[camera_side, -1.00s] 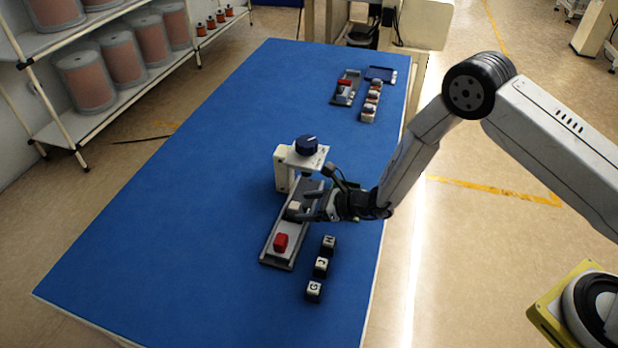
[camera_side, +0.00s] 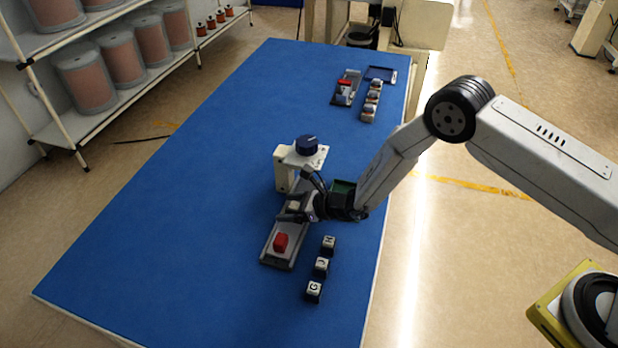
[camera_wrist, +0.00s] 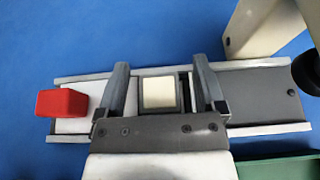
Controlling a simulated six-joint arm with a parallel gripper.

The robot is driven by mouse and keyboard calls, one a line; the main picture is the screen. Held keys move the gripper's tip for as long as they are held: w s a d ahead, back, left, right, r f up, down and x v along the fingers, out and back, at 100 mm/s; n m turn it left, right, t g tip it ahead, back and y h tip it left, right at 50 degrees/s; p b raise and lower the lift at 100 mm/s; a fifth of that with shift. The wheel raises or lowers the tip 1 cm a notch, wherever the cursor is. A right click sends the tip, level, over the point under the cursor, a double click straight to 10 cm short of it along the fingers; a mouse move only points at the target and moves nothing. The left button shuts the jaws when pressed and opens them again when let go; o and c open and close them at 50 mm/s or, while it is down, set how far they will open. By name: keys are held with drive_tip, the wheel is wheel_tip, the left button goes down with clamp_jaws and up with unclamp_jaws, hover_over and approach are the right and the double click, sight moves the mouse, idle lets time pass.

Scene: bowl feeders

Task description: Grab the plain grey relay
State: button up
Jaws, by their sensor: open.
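My gripper (camera_side: 289,208) reaches in from the right over the grey rail (camera_side: 272,255). Its two fingers stand apart in the wrist view (camera_wrist: 160,75), and the jaws are open. Between them sits a small block with grey sides and a plain pale cream top (camera_wrist: 158,93), possibly the relay. It also shows in the side view (camera_side: 294,206), partly hidden by the gripper. Gaps show between block and fingers. A red block (camera_wrist: 62,103) lies at the rail's left end in the wrist view, outside the fingers; it also shows in the side view (camera_side: 280,242).
A green item (camera_side: 343,186) is partly hidden by my arm. More small parts (camera_side: 371,100) lie far back. The blue table's left side is clear.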

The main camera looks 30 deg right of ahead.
drive_tip(key=shift+w+a, duration=0.15)
idle(0.4)
clamp_jaws()
